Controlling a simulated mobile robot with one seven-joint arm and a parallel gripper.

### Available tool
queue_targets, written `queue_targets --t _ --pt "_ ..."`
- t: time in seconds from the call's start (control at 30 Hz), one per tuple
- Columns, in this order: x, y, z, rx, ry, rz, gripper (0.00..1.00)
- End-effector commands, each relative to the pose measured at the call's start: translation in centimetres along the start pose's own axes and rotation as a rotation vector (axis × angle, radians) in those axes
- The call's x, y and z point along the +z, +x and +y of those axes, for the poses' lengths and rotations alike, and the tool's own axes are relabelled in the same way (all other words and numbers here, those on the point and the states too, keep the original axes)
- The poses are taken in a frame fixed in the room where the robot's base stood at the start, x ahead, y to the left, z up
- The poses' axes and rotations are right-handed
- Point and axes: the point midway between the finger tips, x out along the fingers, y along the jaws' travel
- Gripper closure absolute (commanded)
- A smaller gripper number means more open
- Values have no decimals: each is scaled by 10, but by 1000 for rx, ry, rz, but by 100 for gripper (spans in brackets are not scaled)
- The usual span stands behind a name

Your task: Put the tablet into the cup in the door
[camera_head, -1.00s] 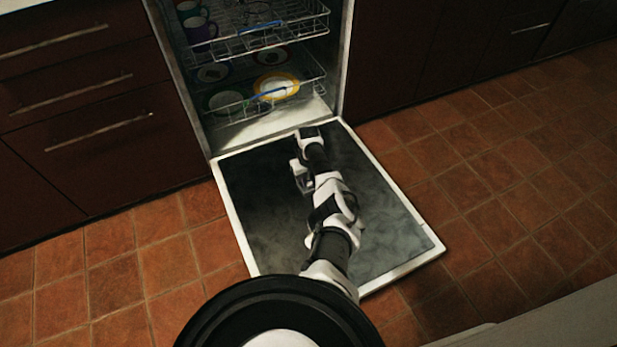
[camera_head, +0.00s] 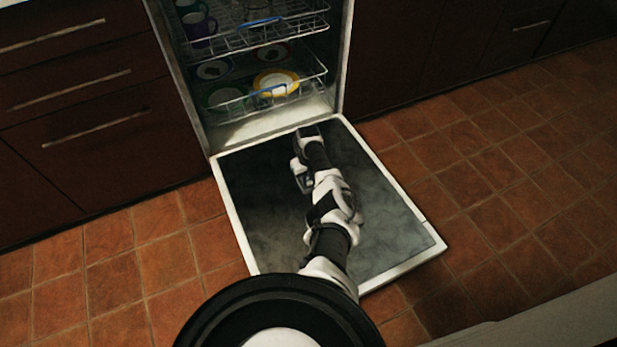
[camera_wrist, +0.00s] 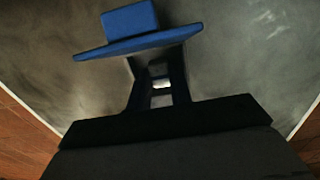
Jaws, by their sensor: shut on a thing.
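My gripper (camera_head: 307,134) is over the far part of the open dishwasher door (camera_head: 262,232), close to the machine's opening. In the wrist view, my gripper (camera_wrist: 158,62) is shut on a blue piece, which I take for the tablet (camera_wrist: 138,44). It is a flat slab with a smaller block on it, and it is tilted at the fingertips. A small bright patch shows between the fingers; I cannot tell what it is. The tablet is hidden by my arm in the head view. I cannot make out the cup in either view.
The upper rack (camera_head: 270,42) holds mugs and the lower rack (camera_head: 312,86) holds plates, among them a yellow-rimmed plate (camera_head: 277,81). Drawers (camera_head: 95,131) stand on the left. The tiled floor (camera_head: 470,200) to the right is clear.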

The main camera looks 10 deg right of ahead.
Motion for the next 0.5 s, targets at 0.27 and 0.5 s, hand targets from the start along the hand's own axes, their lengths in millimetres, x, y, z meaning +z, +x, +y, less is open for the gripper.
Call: queue_targets --t 0.27,0.5 --pt "0 0 0 0 0 0 75" --pt "0 0 0 0 0 0 54"
